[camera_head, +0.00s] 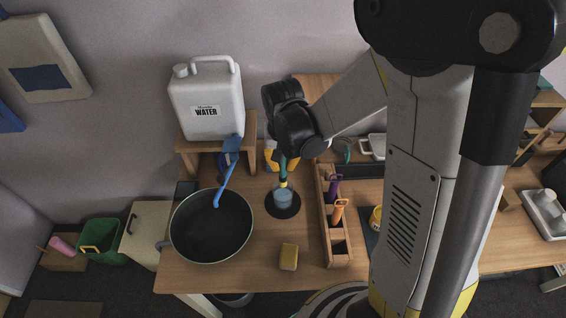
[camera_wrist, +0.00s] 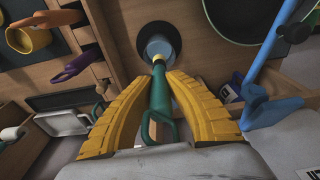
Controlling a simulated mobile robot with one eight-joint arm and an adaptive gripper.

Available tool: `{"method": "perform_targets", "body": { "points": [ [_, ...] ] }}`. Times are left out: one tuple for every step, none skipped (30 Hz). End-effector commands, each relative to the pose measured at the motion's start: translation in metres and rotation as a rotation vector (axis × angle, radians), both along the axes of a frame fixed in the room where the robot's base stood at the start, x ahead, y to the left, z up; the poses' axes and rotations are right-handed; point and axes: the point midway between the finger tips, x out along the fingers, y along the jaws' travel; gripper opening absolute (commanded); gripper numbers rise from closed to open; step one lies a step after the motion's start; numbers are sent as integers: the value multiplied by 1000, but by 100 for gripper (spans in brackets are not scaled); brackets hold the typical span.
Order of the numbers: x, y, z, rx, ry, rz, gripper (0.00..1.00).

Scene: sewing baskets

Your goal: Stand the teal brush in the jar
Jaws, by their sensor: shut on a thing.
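The teal brush (camera_head: 283,170) hangs roughly upright, with its yellow collar low down; it also shows in the wrist view (camera_wrist: 160,95). My gripper (camera_wrist: 160,84) is shut on its handle, with a yellow finger on each side. The light-blue jar (camera_head: 283,197) stands on a round dark mat (camera_head: 283,210) on the table; it also shows in the wrist view (camera_wrist: 158,44). The brush's lower end lines up with the jar's mouth in both views. I cannot tell how far it is inside, or whether it touches the jar.
A large dark pot (camera_head: 212,228) with a blue long-handled tool (camera_head: 226,180) stands left of the jar. A wooden caddy (camera_head: 335,245) with purple and orange handles is close on the right. A yellow sponge (camera_head: 289,257) lies in front. A white water jug (camera_head: 206,100) stands behind.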

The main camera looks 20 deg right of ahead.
Motion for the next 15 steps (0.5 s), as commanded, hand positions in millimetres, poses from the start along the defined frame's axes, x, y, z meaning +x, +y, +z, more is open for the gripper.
{"method": "perform_targets", "body": {
  "points": [
    [0, 0, -8, 0, 0, 0, 0],
    [0, 0, -10, 0, 0, 0, 0],
    [0, 0, -14, 0, 0, 0, 0],
    [0, 0, -17, 0, 0, 0, 0],
    [0, 0, -20, 0, 0, 0, 0],
    [0, 0, -23, 0, 0, 0, 0],
    [0, 0, -26, 0, 0, 0, 0],
    [0, 0, -29, 0, 0, 0, 0],
    [0, 0, -32, 0, 0, 0, 0],
    [0, 0, -35, 0, 0, 0, 0],
    [0, 0, -37, 0, 0, 0, 0],
    [0, 0, -41, 0, 0, 0, 0],
    [0, 0, -44, 0, 0, 0, 0],
    [0, 0, -46, 0, 0, 0, 0],
    [0, 0, -50, 0, 0, 0, 0]
  ]
}}
